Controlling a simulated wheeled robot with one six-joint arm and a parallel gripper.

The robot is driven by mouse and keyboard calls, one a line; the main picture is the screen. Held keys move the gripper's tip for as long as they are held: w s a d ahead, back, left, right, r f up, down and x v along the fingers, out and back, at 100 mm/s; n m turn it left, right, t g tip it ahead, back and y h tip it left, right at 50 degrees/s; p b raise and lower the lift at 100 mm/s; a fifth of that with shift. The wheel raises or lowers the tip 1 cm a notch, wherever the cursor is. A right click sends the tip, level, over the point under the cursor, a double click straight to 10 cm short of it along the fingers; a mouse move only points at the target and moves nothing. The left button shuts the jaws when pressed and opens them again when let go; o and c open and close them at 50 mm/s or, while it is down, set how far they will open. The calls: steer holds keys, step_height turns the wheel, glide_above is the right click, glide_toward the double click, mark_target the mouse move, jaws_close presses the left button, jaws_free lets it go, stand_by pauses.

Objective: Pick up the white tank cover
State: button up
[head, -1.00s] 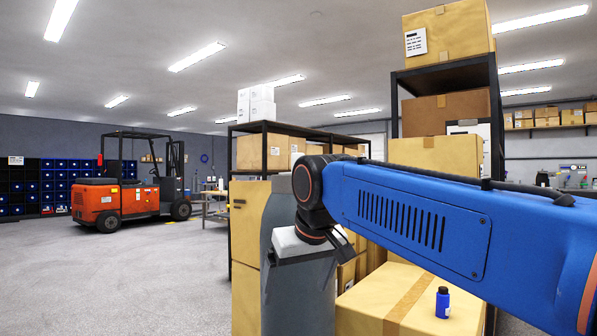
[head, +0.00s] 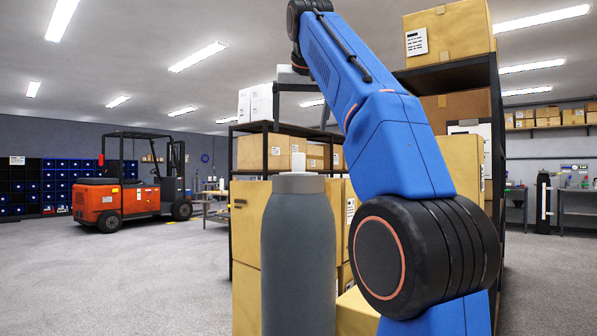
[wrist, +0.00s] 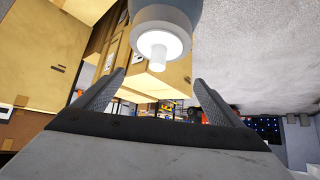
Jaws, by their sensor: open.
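The white tank cover (head: 298,161) is a small white knob-like piece on top of the grey tank (head: 298,250), which stands upright. In the wrist view, the cover (wrist: 155,50) points down from the upper middle of the picture, with the tank (wrist: 165,10) behind it. My gripper (head: 301,110) is above the cover in the head view, apart from it. In the wrist view, my gripper's fingers (wrist: 159,78) are spread wide and nothing is between them. The cover shows just beyond the gap between the fingertips.
Cardboard boxes (head: 250,225) stand behind the tank, with a black shelf rack (head: 268,127) loaded with more boxes. An orange forklift (head: 110,200) is parked at the left. Open grey floor (head: 130,280) lies left of the tank.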

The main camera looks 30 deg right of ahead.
mark_target(298, 164)
steer(key=x, duration=1.1)
steer(key=r+x, duration=0.1)
steer(key=x, duration=0.5)
steer(key=shift+w+d, duration=0.35)
steer(key=c, duration=0.7)
